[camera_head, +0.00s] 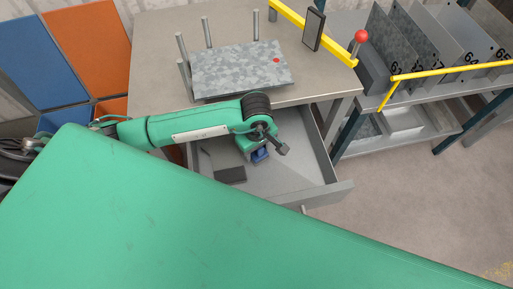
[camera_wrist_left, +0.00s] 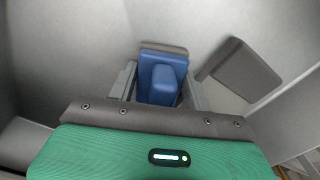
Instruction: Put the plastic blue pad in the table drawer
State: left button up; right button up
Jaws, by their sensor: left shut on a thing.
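The blue plastic pad (camera_head: 260,154) is inside the open table drawer (camera_head: 310,177), low over or on its floor; I cannot tell if it touches. In the left wrist view the blue pad (camera_wrist_left: 162,78) sits between the two grey fingers of my left gripper (camera_wrist_left: 160,90), which is shut on it. In the head view my left gripper (camera_head: 258,153) reaches down into the drawer, and the arm hides part of the pad. My right gripper is not in view.
A dark grey pad (camera_head: 230,175) lies in the drawer, left of the blue one; it also shows in the left wrist view (camera_wrist_left: 243,70). The table (camera_head: 160,60) carries a metal plate (camera_head: 240,70) among posts. The drawer's right floor is clear. A large green surface fills the foreground.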

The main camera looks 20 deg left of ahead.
pick_arm(q)
jog(key=shift+f, duration=0.1)
jog(key=o, duration=0.7)
notch_tip(320, 180, up, 2)
jog(key=shift+w+r, duration=0.1)
jog(key=shift+r, duration=0.1)
notch_tip(320, 180, up, 8)
jog(key=shift+r+b, duration=0.15)
jog(key=shift+b, duration=0.4)
jog(key=shift+r, duration=0.8)
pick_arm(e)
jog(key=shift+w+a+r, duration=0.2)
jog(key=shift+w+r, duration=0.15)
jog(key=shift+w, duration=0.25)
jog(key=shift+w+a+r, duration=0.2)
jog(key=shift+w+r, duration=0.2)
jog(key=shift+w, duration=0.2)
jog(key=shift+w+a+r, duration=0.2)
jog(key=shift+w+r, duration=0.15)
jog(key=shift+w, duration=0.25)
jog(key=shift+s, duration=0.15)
